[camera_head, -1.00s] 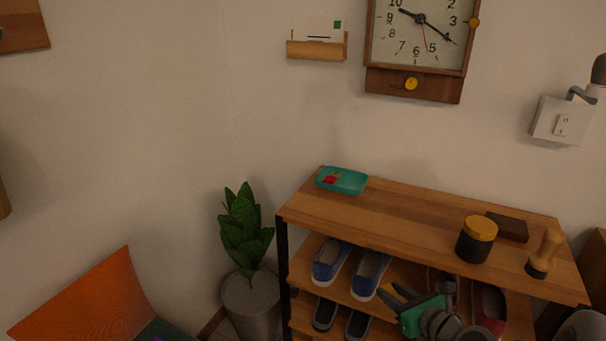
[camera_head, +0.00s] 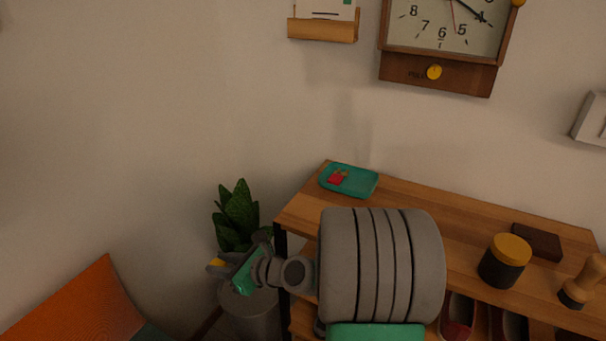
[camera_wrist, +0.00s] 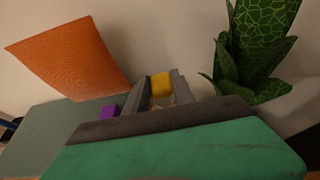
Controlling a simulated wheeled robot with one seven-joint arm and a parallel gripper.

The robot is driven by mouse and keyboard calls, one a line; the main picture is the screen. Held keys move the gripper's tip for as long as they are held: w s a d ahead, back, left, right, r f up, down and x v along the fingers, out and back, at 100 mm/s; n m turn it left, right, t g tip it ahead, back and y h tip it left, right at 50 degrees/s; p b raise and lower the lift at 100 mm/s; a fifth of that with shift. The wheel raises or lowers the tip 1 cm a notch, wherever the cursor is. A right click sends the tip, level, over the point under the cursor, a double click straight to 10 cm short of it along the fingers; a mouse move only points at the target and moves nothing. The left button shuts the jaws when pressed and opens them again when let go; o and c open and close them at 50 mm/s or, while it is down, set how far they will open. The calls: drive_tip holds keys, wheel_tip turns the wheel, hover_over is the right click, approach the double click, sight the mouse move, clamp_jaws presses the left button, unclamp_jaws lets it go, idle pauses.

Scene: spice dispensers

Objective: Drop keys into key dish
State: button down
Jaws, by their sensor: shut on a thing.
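The teal key dish (camera_head: 364,185) sits on the left end of the wooden shelf top. A small red item (camera_head: 336,180) with a gold-coloured bit lies in it. My gripper (camera_head: 214,268) is in front of the plant, left of the shelf and lower than the dish. In the wrist view my gripper (camera_wrist: 161,88) is shut on a yellow piece (camera_wrist: 161,84) with a small dull brassy part near it. This looks like the keys with a tag, but their shape is mostly hidden between the fingers.
My arm covers the middle front of the shelf (camera_head: 440,200). A yellow-lidded jar (camera_head: 505,260), a dark block (camera_head: 537,242) and a wooden-handled stamp (camera_head: 582,281) stand on its right. The potted plant (camera_head: 238,215) is left of the shelf. An orange cushion (camera_head: 80,308) is lower left.

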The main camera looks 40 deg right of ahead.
drive_tip(key=s+d+r+m+t+h+p, duration=0.15)
drive_tip(key=d+r+p, duration=0.45)
drive_tip(key=r+p, duration=0.6)
drive_tip(key=d+r+m+h+p, duration=0.2)
drive_tip(key=d+r+p, duration=0.55)
drive_tip(key=p, duration=0.75)
drive_tip(key=s+d+r+m+g+h+p, duration=0.1)
drive_tip(key=d+r+m+h+p, duration=0.15)
drive_tip(key=d, duration=0.65)
drive_tip(key=d+r+m+h+p, duration=0.1)
drive_tip(key=d+m+h+p, duration=0.25)
drive_tip(key=d, duration=0.45)
drive_tip(key=s+d+r+m+g+h+p, duration=0.15)
drive_tip(key=d+h, duration=0.25)
drive_tip(key=d, duration=0.5)
drive_tip(key=shift+m+t+y, duration=0.25)
drive_tip(key=shift+m+t, duration=0.05)
drive_tip(key=shift+t, duration=0.2)
drive_tip(key=f+b, duration=0.2)
drive_tip(key=w+f+b, duration=0.1)
drive_tip(key=f+b, duration=0.1)
drive_tip(key=f, duration=0.1)
drive_tip(key=shift+a+b, duration=0.15)
drive_tip(key=shift+b, duration=0.15)
drive_tip(key=c, duration=1)
unclamp_jaws()
